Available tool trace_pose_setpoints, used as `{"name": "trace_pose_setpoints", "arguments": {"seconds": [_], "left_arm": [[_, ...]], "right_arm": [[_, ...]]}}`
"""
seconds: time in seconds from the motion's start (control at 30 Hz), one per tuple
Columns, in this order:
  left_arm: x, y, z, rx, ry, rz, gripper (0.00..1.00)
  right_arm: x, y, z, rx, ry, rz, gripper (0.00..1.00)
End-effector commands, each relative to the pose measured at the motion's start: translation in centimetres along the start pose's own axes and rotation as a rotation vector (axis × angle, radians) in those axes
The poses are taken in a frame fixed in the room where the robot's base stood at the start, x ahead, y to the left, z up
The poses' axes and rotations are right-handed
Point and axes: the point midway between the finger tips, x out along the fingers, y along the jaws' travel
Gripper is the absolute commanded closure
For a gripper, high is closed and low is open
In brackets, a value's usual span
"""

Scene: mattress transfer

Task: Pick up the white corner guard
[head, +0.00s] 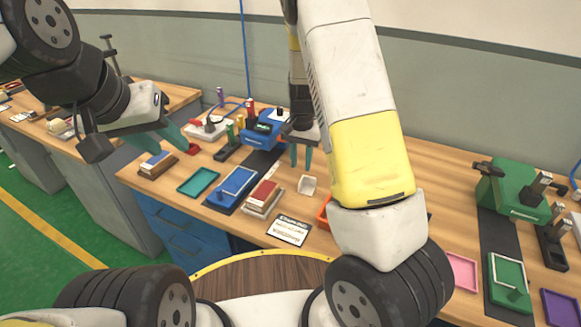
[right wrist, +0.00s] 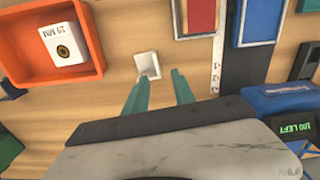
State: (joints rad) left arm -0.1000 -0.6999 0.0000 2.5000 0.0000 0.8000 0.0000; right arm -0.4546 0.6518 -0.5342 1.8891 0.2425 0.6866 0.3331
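The white corner guard (head: 307,185) is a small, light, angled piece on the wooden bench in the head view. It also shows in the right wrist view (right wrist: 148,65), just beyond the fingertips. My right gripper (head: 301,164) points down at the bench behind the guard in the head view. Its two teal fingers (right wrist: 160,75) are apart with nothing between them, and the guard is ahead of the left one in the right wrist view. My left gripper (head: 187,147) hangs over the left part of the bench, away from the guard. Its finger gap is not clear.
An orange bin (right wrist: 88,72) holding a white labelled block (right wrist: 65,43) stands left of the guard in the right wrist view. A red-topped block (head: 264,193), a blue tray (head: 236,184) and a blue device (head: 262,131) are nearby. Bare wood surrounds the guard.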

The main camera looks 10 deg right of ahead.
Motion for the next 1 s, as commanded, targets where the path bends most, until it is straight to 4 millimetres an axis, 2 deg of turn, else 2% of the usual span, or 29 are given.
{"name": "trace_pose_setpoints", "arguments": {"seconds": [0.5, 0.8, 0.97, 1.0], "left_arm": [[0.0, 0.0, 0.0, 0.000, 0.000, 0.000, 0.64], [0.0, 0.0, 0.0, 0.000, 0.000, 0.000, 0.64], [0.0, 0.0, 0.0, 0.000, 0.000, 0.000, 0.64], [0.0, 0.0, 0.0, 0.000, 0.000, 0.000, 0.64]], "right_arm": [[6.7, 0.5, 0.7, 0.001, -0.004, 0.002, 0.69], [7.2, 0.4, 0.6, -0.001, -0.002, 0.000, 0.69], [7.2, 0.4, 0.6, -0.001, -0.002, 0.000, 0.99], [7.1, 0.4, 0.6, -0.001, -0.002, 0.000, 1.00]]}}
